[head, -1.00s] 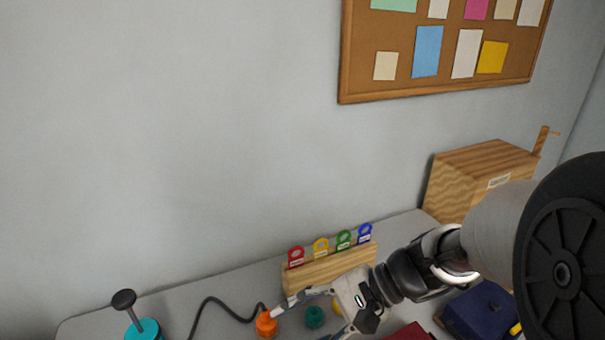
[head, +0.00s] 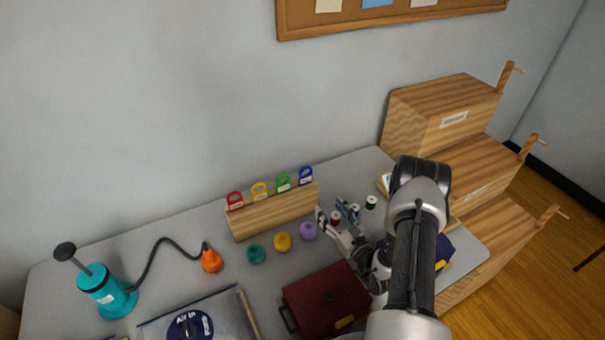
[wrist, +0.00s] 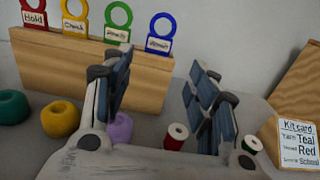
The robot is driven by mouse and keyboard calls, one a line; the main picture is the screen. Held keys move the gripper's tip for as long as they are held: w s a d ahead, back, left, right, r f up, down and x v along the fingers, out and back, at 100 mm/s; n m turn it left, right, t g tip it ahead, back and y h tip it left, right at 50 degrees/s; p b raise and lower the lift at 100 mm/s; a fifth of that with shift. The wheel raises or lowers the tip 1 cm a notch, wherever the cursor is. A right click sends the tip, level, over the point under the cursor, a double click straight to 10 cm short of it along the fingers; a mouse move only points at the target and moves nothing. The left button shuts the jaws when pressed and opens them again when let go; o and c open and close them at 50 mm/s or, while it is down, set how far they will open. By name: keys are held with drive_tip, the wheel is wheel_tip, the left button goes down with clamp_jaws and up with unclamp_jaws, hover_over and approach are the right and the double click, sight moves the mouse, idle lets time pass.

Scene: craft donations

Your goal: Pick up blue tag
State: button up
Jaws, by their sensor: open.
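The blue tag (head: 306,177) stands at the right end of a wooden rack (head: 272,213), with a ring on top and a white label. In the wrist view the blue tag (wrist: 159,44) stands upright beyond my fingers, and its label is too small to read. Red (head: 235,200), yellow (head: 260,191) and green (head: 283,183) tags stand to its left. My gripper (head: 337,211) is open and empty, in front of and to the right of the blue tag. In the wrist view my gripper (wrist: 158,85) has a wide gap between its fingers.
Teal (head: 256,254), yellow (head: 282,242) and purple (head: 308,231) yarn balls lie before the rack. Red (wrist: 176,136) and green (wrist: 249,144) spools and a kit card (wrist: 299,142) are at right. A dark red case (head: 326,298) and teal pump (head: 106,291) also occupy the table.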

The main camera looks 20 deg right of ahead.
drive_tip(key=b, duration=0.2)
approach(306, 179)
drive_tip(key=w, duration=0.5)
drive_tip(key=shift+w+a, duration=0.1)
drive_tip(key=shift+w, duration=0.15)
drive_tip(key=w+b, duration=0.1)
drive_tip(key=w, duration=0.3)
drive_tip(key=shift+w+a+f+b, duration=0.1)
drive_tip(key=shift+w+a+b, duration=0.1)
drive_tip(key=shift+w+b, duration=0.2)
drive_tip(key=shift+c, duration=0.3)
drive_tip(key=c, duration=0.5)
